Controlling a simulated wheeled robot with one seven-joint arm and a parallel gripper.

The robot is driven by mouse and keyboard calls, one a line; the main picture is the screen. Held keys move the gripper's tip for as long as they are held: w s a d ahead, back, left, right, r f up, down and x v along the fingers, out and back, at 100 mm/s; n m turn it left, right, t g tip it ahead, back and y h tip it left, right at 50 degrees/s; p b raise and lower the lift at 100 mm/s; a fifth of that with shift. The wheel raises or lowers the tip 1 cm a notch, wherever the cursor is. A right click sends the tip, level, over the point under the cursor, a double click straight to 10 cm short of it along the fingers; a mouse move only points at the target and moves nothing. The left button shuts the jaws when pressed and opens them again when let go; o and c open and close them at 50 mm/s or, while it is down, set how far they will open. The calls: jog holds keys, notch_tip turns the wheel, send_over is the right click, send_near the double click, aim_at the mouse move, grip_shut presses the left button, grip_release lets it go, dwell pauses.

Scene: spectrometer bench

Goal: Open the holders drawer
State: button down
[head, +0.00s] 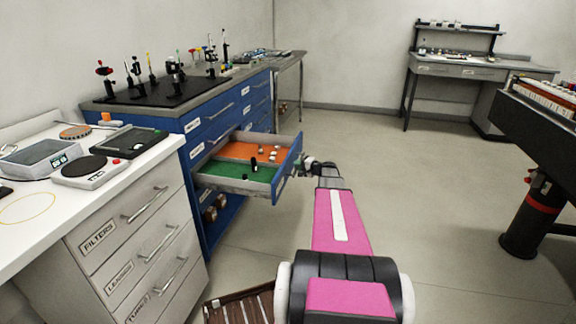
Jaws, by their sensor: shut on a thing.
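A blue drawer (288,176) of the blue cabinet (231,105) stands pulled well out. Its inside shows an orange section (240,151) and a green section (235,171), with small dark and pale parts in them. The drawer's front faces right, and I cannot read its label. My gripper (303,167) is at the outer side of this front, shut on its handle. The handle itself is mostly hidden by the jaws. My pink arm reaches up to it from the bottom.
A white cabinet (138,229) with closed drawers, labelled FILTERS on top, stands at left. Optical mounts stand on the black board (160,92). Open floor (435,205) lies to the right, with a dark table (548,125) at the edge.

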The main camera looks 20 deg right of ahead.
jog(key=shift+s+d, duration=0.6)
jog(key=shift+d, duration=0.3)
jog(key=c, duration=1.2)
grip_release()
jog(key=v, duration=1)
jog(key=shift+s+d+r, duration=0.1)
jog(key=shift+s+d, duration=0.1)
jog(key=shift+s, duration=0.1)
